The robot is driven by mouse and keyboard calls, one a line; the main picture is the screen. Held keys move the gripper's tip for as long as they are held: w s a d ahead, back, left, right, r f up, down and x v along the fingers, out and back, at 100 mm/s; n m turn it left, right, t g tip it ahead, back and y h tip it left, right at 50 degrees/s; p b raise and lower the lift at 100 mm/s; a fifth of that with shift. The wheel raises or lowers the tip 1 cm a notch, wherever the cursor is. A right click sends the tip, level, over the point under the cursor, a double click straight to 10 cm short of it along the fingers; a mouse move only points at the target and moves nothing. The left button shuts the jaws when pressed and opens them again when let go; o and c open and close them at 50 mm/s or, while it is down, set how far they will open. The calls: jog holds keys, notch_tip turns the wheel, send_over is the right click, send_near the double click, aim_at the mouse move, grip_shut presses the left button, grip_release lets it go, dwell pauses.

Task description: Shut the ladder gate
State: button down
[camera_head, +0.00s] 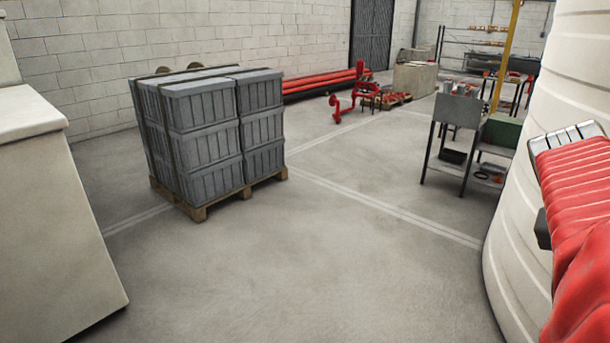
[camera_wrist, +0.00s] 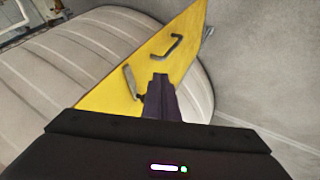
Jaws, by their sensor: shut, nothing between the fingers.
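A yellow panel (camera_wrist: 150,62), which looks like the ladder gate, stands at a slant in the wrist view. My gripper (camera_wrist: 161,80) is shut and empty. Its fingertips overlap the panel in the picture, just below the upper handle and right of the lower one. I cannot tell whether they touch it. The panel's lower part is hidden behind my gripper. The head view shows neither my gripper nor this panel clearly.
A cream ribbed tank (camera_head: 520,225) stands at the right; a ribbed tank (camera_wrist: 55,85) also lies behind the panel in the wrist view. A pallet of grey crates (camera_head: 212,140) stands left of centre. A metal workbench (camera_head: 458,130) is farther back. The middle floor is clear.

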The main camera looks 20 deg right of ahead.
jog(key=s+d+f, duration=0.5)
jog(key=d+f, duration=0.2)
jog(key=f, duration=0.1)
jog(key=shift+s+d, duration=0.2)
jog(key=shift+d, duration=0.2)
dwell(0.3)
jog(key=shift+s, duration=0.1)
